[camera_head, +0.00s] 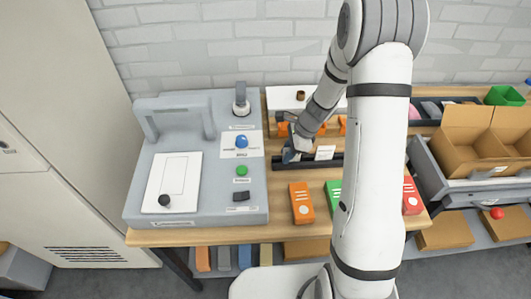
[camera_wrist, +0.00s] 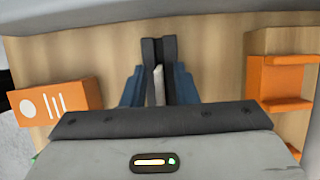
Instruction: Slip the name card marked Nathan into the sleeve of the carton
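My gripper (camera_head: 291,153) is at the left part of a dark slotted rail (camera_head: 312,161) on the wooden bench. In the wrist view, its two blue fingers (camera_wrist: 159,80) stand apart, on either side of the rail (camera_wrist: 150,48). A thin pale card (camera_wrist: 158,86) stands edge-on in the slot between them, with a gap on each side. Its face is hidden, so its name cannot be read. Another white card (camera_head: 325,152) stands in the rail to the right; its print is too small to read. An open brown carton (camera_head: 462,152) is at the far right, with a whitish label (camera_head: 482,173) below.
A grey console (camera_head: 225,190) fills the bench's left. Orange (camera_head: 301,203), green (camera_head: 333,195) and red (camera_head: 411,196) boxes lie in front of the rail. Orange holders (camera_head: 342,125) are behind it. A green bin (camera_head: 504,96) is at the back right.

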